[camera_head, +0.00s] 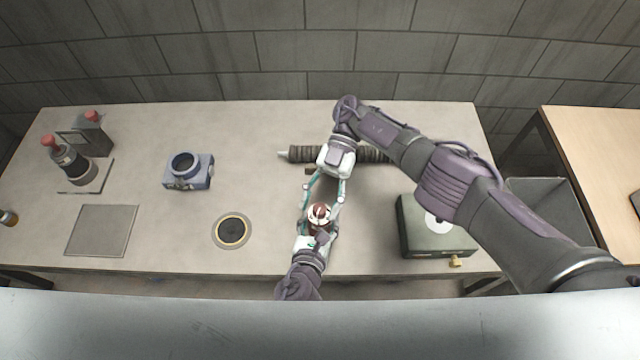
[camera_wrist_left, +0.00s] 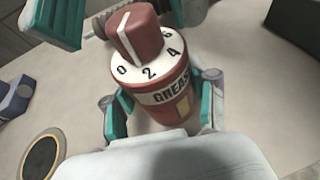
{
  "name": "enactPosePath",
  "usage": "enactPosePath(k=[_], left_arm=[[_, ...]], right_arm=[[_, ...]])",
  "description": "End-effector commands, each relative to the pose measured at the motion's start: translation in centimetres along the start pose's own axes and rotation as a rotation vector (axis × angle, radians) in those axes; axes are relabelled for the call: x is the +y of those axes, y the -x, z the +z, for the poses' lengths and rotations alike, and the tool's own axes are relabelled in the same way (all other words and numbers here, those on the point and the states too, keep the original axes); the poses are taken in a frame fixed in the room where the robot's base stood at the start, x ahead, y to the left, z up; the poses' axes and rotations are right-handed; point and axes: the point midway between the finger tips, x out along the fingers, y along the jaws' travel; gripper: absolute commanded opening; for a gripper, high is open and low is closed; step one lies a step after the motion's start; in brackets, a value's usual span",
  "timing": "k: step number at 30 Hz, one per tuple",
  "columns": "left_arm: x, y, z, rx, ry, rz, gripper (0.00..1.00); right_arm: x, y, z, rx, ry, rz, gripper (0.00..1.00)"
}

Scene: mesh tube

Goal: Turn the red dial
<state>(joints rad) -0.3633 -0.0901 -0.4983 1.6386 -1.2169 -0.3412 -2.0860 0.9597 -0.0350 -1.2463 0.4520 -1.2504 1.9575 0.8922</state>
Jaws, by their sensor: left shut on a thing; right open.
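The red dial (camera_wrist_left: 133,38) has a white line and sits on a white face with numbers, on top of a dark red grease canister (camera_wrist_left: 162,92). Which number the line marks is hard to tell. In the head view the dial (camera_head: 319,210) is at the front middle of the table. My left gripper (camera_head: 316,234) is shut on the grease canister, its teal fingers on both sides in the left wrist view (camera_wrist_left: 160,105). My right gripper (camera_head: 321,203) reaches down from behind, open, with its fingers spread on either side of the dial. Contact with the dial does not show.
A dark ribbed tube (camera_head: 302,154) lies behind, partly hidden by my right arm. A green box (camera_head: 425,240) stands right; a blue-grey ring fixture (camera_head: 190,178), a round black disc (camera_head: 231,231) and red-knobbed devices (camera_head: 75,165) are left. A bin (camera_head: 545,205) is beyond the right edge.

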Motion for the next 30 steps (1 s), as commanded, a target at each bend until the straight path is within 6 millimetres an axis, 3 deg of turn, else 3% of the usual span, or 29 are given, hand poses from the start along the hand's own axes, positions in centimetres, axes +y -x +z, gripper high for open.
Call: enactPosePath(k=[15,30], left_arm=[[0.0,0.0,0.0,0.000,0.000,0.000,0.17],[0.0,0.0,0.0,0.000,0.000,0.000,0.17]], right_arm=[[-0.1,2.8,-6.9,-0.003,0.001,0.001,0.55],[-0.1,3.0,-7.5,-0.025,0.028,-0.012,0.55]])
